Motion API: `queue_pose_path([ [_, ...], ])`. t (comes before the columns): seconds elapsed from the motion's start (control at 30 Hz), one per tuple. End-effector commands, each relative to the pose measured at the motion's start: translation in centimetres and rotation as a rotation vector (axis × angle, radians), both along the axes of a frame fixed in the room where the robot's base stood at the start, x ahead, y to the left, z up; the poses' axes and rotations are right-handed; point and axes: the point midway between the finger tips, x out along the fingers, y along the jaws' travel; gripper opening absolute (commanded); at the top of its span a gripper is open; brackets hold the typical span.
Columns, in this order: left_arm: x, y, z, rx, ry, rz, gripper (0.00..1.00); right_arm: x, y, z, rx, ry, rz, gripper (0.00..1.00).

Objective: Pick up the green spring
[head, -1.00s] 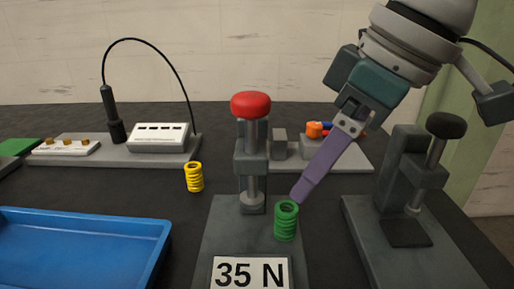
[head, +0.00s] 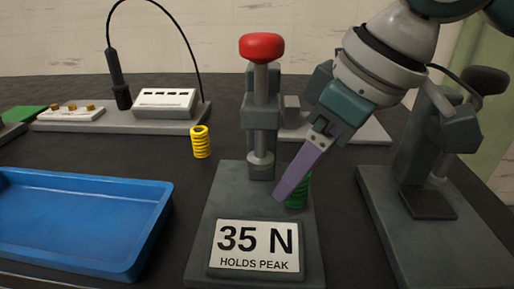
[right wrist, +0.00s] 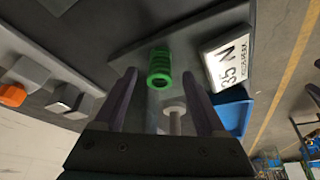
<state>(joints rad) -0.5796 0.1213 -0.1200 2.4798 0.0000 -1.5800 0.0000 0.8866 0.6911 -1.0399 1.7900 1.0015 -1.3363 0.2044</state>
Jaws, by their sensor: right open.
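The green spring (head: 299,191) stands upright on the right part of the grey base of the red-knobbed press (head: 262,100). In the head view a purple finger of my right gripper (head: 283,193) hides much of it. In the right wrist view the green spring (right wrist: 160,62) shows whole, in line with the gap between the two open fingers of my right gripper (right wrist: 159,76), around the level of their tips. I cannot tell whether a finger touches it. My left gripper is not in view.
The press has a "35 N HOLDS PEAK" sign (head: 255,246) in front. A yellow spring (head: 201,142) stands left of it, behind a blue tray (head: 75,263). A second press (head: 424,160) stands close on the right. A soldering-iron-like tool and white box (head: 165,103) are at back left.

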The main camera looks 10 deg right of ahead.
Motion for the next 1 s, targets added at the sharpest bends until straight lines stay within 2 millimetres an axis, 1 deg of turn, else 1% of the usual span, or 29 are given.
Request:
queue_pose_path([
  [0.03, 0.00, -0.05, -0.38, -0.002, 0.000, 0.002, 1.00, 0.17, 0.19, -0.86, 0.000, 0.002, -0.001, 0.73],
  [0.1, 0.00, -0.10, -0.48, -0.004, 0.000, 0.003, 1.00, 0.35, 0.37, -1.43, 0.000, 0.001, 0.000, 0.73],
  [0.37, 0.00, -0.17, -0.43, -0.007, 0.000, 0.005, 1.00, 0.48, 0.41, -1.65, -0.001, -0.001, 0.000, 0.73],
  [0.47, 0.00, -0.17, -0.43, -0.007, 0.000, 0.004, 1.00, 0.48, 0.40, -1.64, -0.001, -0.001, 0.000, 0.63],
  [1.0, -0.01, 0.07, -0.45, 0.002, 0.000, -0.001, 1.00, 0.47, 0.40, -1.61, -0.001, -0.001, 0.000, 0.02],
])
